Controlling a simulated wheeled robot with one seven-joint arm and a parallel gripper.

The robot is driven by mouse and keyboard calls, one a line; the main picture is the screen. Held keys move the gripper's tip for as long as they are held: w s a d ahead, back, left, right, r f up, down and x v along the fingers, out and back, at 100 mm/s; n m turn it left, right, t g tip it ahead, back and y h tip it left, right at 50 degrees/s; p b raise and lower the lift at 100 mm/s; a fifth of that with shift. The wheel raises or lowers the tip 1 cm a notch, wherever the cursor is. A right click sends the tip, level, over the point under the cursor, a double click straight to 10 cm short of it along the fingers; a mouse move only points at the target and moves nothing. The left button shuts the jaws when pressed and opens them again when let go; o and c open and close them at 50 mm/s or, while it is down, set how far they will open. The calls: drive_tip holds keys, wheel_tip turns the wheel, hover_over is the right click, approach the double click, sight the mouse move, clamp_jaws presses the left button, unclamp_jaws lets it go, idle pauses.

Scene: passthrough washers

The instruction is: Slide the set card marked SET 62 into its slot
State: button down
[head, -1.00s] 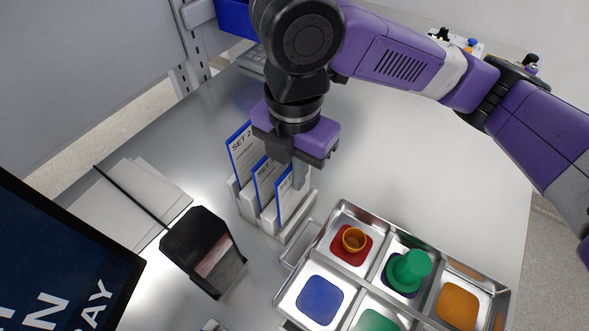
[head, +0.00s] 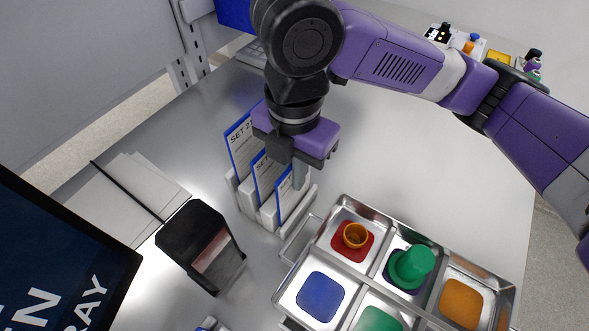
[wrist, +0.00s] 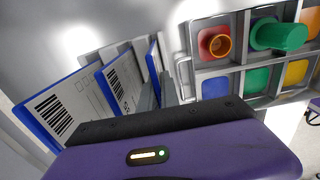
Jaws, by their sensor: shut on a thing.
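Three white set cards with blue edges stand upright in a pale slotted rack (head: 291,228) in the head view. The left card (head: 240,152) reads SET and a number starting with 2. The middle card (head: 263,182) and the front card (head: 284,199) show only SET; my gripper hides their numbers. My gripper (head: 300,178) is over the rack's right side, with a finger against the front card's upper right edge. It is shut on what looks like that card.
A metal tray (head: 312,240) with coloured compartments, an orange cup (head: 355,235) and a green piece (head: 411,266) lies right of the rack. A black box (head: 200,245) stands left, near a dark screen (head: 60,260). The table behind the tray is clear.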

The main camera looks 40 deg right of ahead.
drive_tip(key=shift+f+b, duration=0.45)
drive_tip(key=shift+f, duration=0.2)
drive_tip(key=c, duration=1.5)
unclamp_jaws()
drive_tip(key=o, duration=0.6)
drive_tip(key=shift+c, duration=0.2)
drive_tip(key=shift+r, duration=0.15)
drive_tip(key=shift+r+p, duration=4.3)
drive_tip(key=shift+r, duration=0.15)
